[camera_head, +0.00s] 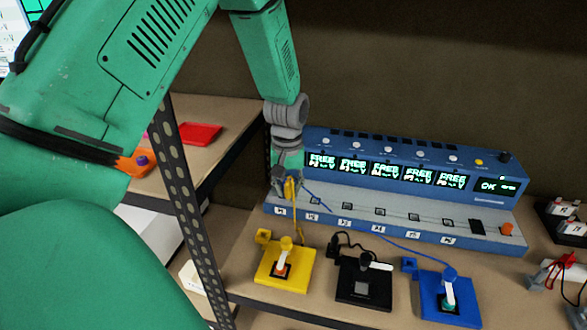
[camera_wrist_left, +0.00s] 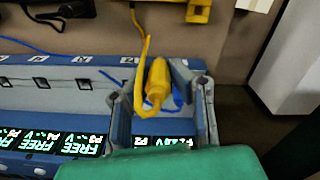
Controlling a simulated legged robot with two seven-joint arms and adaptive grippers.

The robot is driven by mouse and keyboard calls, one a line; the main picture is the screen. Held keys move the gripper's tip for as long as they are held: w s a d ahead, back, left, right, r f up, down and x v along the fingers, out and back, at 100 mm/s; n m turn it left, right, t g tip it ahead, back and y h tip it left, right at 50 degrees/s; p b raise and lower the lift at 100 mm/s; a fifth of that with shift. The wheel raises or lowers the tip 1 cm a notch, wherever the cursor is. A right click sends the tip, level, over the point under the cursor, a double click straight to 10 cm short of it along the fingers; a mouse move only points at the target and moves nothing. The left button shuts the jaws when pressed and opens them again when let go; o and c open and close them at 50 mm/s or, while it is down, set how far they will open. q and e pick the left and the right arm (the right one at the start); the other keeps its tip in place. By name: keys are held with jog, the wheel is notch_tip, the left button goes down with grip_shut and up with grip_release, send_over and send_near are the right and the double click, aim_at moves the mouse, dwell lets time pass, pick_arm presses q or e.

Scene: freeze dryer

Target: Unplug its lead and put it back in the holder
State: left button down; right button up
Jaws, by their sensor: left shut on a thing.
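My left gripper (camera_head: 287,182) is at the left end of the blue charging station (camera_head: 400,212), over its grey ledge. It is shut on a yellow plug (camera_wrist_left: 157,83), which also shows in the head view (camera_head: 290,190). A yellow lead (camera_head: 299,220) runs from the plug down to a yellow block (camera_head: 272,277) on the shelf. A small yellow square holder (camera_head: 263,237) sits at that block's back left corner. The fingers hide the plug's tip; I cannot tell whether it is in a socket. My right gripper is not in view.
A black block (camera_head: 350,292) and a blue block (camera_head: 432,304) stand right of the yellow one. A blue lead (camera_head: 390,243) crosses the station's front and passes near my gripper. A perforated shelf post (camera_head: 180,190) stands left. Several displays read FREE.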

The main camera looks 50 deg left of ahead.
pick_arm(q)
jog(key=s+a+p, duration=0.2)
jog(key=s+a, duration=0.1)
jog(key=s, duration=0.3)
jog(key=shift+r, duration=0.1)
dwell(0.4)
jog(key=f, duration=0.2)
jog(key=f+b, duration=0.1)
jog(key=shift+s+d+f, duration=0.1)
jog(key=shift+s+f, duration=0.15)
dwell(0.3)
